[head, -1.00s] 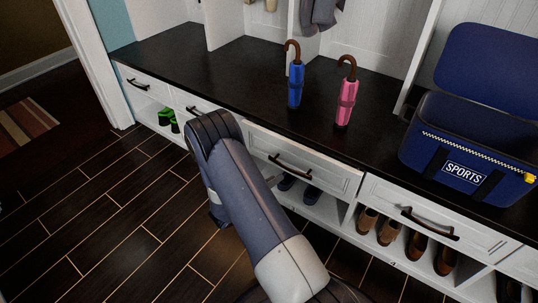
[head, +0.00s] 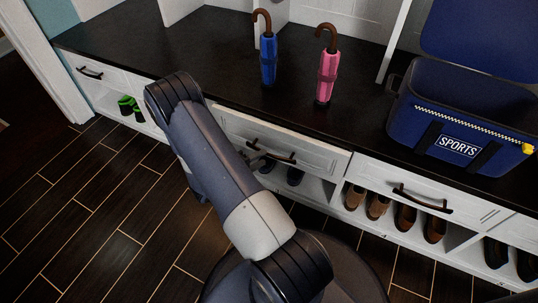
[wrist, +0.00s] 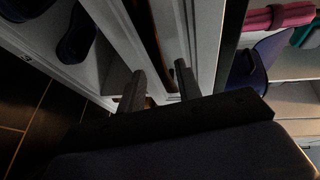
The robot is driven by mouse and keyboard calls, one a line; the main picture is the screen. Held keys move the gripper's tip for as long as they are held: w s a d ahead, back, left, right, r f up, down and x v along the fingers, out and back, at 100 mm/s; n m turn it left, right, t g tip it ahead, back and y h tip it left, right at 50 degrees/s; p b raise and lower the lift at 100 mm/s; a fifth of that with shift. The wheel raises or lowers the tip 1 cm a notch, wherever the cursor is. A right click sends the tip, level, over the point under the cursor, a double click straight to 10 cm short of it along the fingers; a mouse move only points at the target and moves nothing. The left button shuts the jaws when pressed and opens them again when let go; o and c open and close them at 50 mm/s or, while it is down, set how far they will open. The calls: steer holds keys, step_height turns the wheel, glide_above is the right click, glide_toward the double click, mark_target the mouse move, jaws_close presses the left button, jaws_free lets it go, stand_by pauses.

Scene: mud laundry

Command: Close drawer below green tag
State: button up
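The white middle drawer (head: 318,157) with a dark curved handle (head: 271,151) sits under the dark bench top. Its front seems to stand slightly proud of the cabinet. No green tag is visible in either view. My gripper (head: 257,158) is partly hidden behind my arm, near the left end of that handle. In the wrist view my gripper (wrist: 160,88) has its two fingers apart, close to a white drawer front (wrist: 205,35). A dark handle (wrist: 150,30) runs down toward the space between the fingers; contact is unclear.
Another drawer (head: 470,205) is at right, one (head: 85,72) at far left. Shoes (head: 405,216) fill cubbies below. A blue umbrella (head: 268,62), pink umbrella (head: 327,75) and blue sports bag (head: 460,120) stand on the bench (head: 200,55). Floor at left is clear.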

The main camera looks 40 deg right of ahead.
mark_target(270, 153)
steer(key=shift+d+f+b, duration=0.25)
steer(key=shift+d+b, duration=0.05)
steer(key=shift+d, duration=0.95)
steer(key=shift+d+f+b, duration=0.2)
steer(key=shift+d+b, duration=0.1)
steer(key=shift+d, duration=0.95)
steer(key=shift+c, duration=0.2)
jaws_close()
